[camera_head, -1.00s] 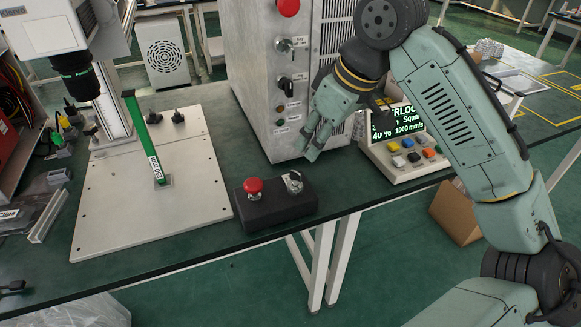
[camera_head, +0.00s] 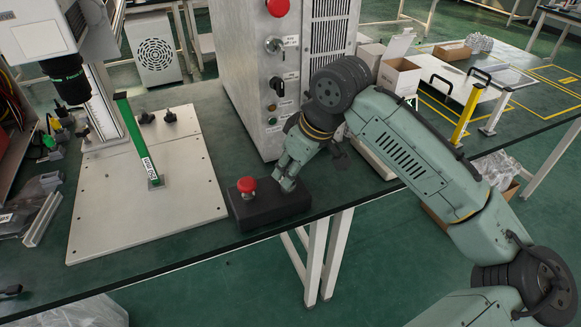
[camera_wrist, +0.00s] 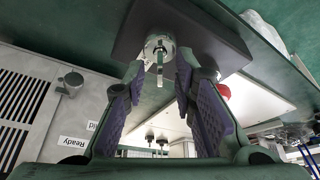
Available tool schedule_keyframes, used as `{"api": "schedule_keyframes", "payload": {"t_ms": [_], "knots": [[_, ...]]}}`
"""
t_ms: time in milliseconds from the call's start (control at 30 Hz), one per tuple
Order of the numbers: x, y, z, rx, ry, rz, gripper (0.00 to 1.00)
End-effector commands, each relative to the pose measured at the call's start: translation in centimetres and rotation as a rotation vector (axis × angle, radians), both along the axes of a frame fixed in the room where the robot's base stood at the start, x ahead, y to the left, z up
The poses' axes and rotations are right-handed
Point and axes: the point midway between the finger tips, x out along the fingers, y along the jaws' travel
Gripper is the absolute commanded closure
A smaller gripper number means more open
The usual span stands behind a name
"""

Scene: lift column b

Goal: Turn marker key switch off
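A black control box (camera_head: 262,212) sits at the table's front edge, with a red mushroom button (camera_head: 247,185) at its left end. My gripper (camera_head: 288,184) is pointed down at the right end of the box and hides the key switch in the head view. In the wrist view the silver key switch (camera_wrist: 158,46), with its key pointing toward me, lies just beyond and between my fingertips. My gripper (camera_wrist: 160,78) is open there, with a gap on each side of the key. The red button (camera_wrist: 224,92) is partly hidden behind the right finger.
A grey metal cabinet (camera_head: 240,75) with its own switches and a red button stands right behind the box. A white plate (camera_head: 110,215) with a green post (camera_head: 138,140) lies to the left. A console is mostly hidden behind my arm.

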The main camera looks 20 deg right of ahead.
Motion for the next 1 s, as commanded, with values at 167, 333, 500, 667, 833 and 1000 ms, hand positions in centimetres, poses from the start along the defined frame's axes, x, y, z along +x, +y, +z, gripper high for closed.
{"api": "schedule_keyframes", "payload": {"t_ms": [167, 333, 500, 667, 833, 1000], "knots": [[0.00, 0.00, 0.02, 0.000, 0.000, 0.000, 0.82], [0.00, 0.00, 0.03, 0.000, 0.000, 0.000, 0.94], [0.01, 0.00, 0.04, 0.000, 0.000, 0.000, 1.00], [0.01, 0.00, 0.04, 0.000, 0.000, 0.000, 1.00], [0.00, 0.00, 0.04, 0.000, 0.000, 0.001, 1.00], [0.04, 0.01, 0.09, 0.001, -0.001, 0.020, 1.00]]}}
